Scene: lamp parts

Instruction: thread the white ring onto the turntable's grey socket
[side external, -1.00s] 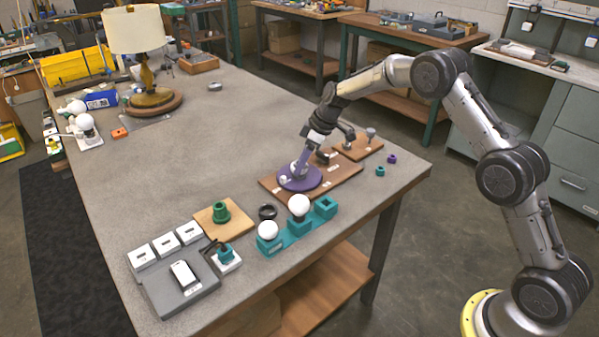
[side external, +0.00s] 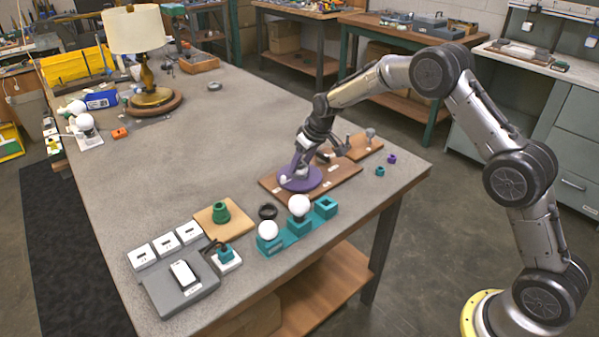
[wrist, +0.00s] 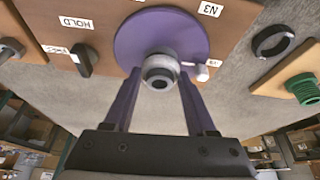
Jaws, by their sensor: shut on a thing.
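The purple turntable (side external: 314,183) sits on a brown wooden board, and its round disc (wrist: 128,40) fills the upper middle of the wrist view. My gripper (side external: 299,172) reaches down to it with two long purple fingers. In the wrist view the fingertips (wrist: 160,78) close on the pale, whitish ring (wrist: 149,61) at the disc's middle. A grey socket with a dark bore (wrist: 160,82) shows in line with the ring. The ring looks to be around or against the socket; I cannot tell how far down it sits. A small white knob (wrist: 202,73) is on the disc's rim.
A black ring (side external: 267,211) lies on the bench, near a green part (side external: 221,211) on a light wooden plate. A teal holder (side external: 289,240) with white bulbs stands in front. Small teal and purple pieces lie right of the board. The bench's middle is clear.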

